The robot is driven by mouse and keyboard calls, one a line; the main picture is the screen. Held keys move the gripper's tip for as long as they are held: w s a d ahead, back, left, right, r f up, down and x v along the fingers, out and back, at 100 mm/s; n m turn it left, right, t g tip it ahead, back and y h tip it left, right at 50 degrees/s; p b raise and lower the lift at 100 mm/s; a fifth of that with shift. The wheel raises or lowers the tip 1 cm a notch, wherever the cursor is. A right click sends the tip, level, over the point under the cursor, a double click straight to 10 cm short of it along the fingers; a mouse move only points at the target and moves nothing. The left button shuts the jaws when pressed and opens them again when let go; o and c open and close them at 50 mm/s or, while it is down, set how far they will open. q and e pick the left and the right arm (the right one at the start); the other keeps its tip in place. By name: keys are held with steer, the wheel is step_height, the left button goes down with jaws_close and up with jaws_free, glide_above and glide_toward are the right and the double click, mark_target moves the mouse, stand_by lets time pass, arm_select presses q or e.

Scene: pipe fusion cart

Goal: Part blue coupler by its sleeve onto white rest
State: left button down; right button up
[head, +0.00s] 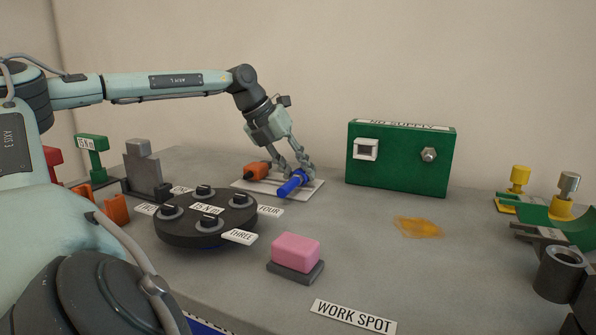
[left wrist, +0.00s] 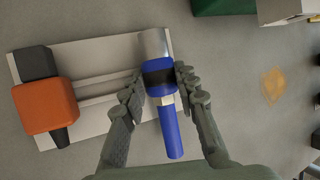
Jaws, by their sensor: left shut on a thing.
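The blue coupler (head: 291,185) is at the white rest (head: 313,188) near the back of the table. In the left wrist view the coupler (left wrist: 170,130) has a silver end, a black band and a long blue shaft. Its silver end lies over the right end of the rest (left wrist: 95,52); I cannot tell whether it touches. My left gripper (left wrist: 160,92) is shut on the coupler around the black band, with one finger on each side. It also shows in the head view (head: 291,172), reaching down from above. My right gripper is not in view.
An orange tool (head: 257,171) lies on the rest's left side. A black turntable (head: 205,220) with labels stands in front. A green box (head: 400,160) stands to the right. A pink block (head: 296,252) and a yellow-orange patch (head: 418,228) are nearer. Open table lies between.

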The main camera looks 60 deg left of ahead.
arm_select(q)
steer(key=shift+f, duration=0.25)
steer(key=c, duration=1.1)
jaws_free()
steer(key=shift+o, duration=0.2)
steer(key=v, duration=1.2)
